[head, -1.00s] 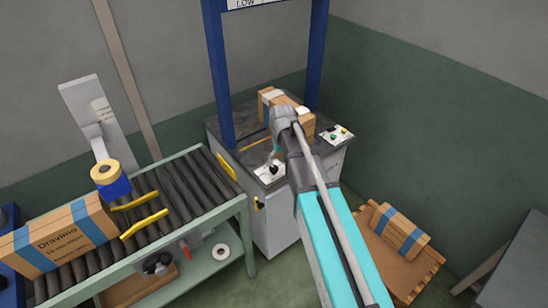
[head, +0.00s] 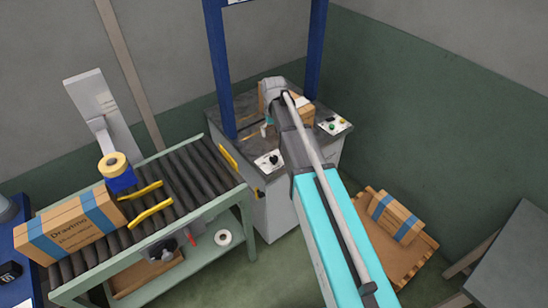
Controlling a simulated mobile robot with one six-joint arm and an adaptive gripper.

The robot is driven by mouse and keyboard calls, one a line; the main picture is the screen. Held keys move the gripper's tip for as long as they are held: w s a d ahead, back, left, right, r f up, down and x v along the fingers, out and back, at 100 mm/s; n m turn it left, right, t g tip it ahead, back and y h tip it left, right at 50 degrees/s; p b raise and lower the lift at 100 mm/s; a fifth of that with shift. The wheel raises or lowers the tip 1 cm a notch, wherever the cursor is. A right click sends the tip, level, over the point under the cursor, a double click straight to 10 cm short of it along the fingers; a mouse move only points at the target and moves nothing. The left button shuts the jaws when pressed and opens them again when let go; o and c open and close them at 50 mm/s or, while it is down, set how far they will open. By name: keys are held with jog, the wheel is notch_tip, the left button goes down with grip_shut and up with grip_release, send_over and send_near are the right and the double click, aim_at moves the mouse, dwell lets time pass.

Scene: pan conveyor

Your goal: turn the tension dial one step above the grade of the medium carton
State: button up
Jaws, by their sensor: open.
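The tension dial (head: 272,160) is a small black knob on a white plate at the front left corner of the strapping machine. Its scale and setting are too small to read. My gripper (head: 265,131) is open, a little above and behind the dial in the picture, apart from it and partly hidden by my arm. Three cartons with blue bands show: a long one (head: 72,231) on the roller conveyor, one (head: 305,113) on the machine mostly hidden behind my arm, and one (head: 397,219) on a pallet. No grade is legible on any.
The roller conveyor (head: 190,172) with yellow guides and a tape dispenser (head: 116,172) stands left of the machine (head: 282,215). A panel with green and red buttons (head: 334,125) is at its right. A blue frame (head: 221,70) rises over it. A grey table (head: 508,250) stands far right.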

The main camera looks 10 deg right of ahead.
aim_at(274, 158)
jog(key=shift+f+b, duration=6.75)
jog(key=shift+f, duration=0.05)
jog(key=shift+c, duration=0.2)
jog(key=c, duration=1.1)
